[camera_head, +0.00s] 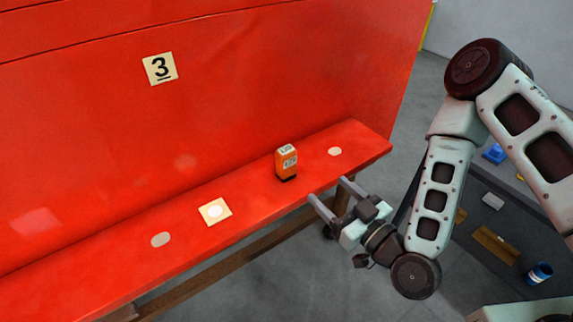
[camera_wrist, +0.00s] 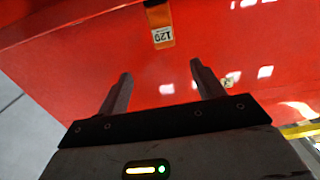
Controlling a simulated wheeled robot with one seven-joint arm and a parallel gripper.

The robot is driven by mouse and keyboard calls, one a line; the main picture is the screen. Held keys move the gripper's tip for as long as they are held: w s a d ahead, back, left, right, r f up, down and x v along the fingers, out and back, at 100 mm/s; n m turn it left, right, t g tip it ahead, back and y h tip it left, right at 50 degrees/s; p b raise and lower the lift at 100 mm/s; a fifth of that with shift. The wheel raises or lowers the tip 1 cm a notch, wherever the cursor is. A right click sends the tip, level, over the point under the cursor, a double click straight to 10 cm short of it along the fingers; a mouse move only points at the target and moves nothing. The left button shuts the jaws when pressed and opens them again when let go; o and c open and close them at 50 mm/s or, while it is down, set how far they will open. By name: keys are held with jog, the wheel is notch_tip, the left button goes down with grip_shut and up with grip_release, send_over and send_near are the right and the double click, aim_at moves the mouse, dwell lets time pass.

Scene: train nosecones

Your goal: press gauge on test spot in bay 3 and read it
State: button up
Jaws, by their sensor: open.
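The orange gauge (camera_head: 287,163) stands upright on the red ledge, with a pale label and a dark base. A cream square with a white round spot (camera_head: 215,211) lies on the ledge left of the gauge. The bay 3 sign (camera_head: 160,68) is on the red wall above.
The red ledge (camera_head: 110,275) runs along the wall. A bare pale spot (camera_head: 335,151) lies right of the gauge and another (camera_head: 161,240) lies left of the square. A grey bench with a blue object (camera_head: 494,153) and a blue can (camera_head: 539,272) is at the right.

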aim_at(290, 156)
jog(key=b+x, duration=0.8)
jog(key=x, duration=0.2)
jog(key=shift+w+a+r, duration=0.1)
jog(key=shift+a+r, duration=0.05)
jog(key=shift+r, duration=0.05)
jog(key=p+x, duration=0.1)
jog(key=x, duration=0.1)
jog(key=p+x, duration=0.2)
jog(key=x, duration=0.1)
jog(key=shift+s+a+r, duration=0.1)
jog(key=shift+s+a, duration=0.15)
jog(key=shift+a, duration=0.1)
jog(key=shift+w+a, duration=0.25)
jog(key=shift+w, duration=0.15)
jog(key=c, duration=1.2)
jog(key=shift+c, duration=0.2)
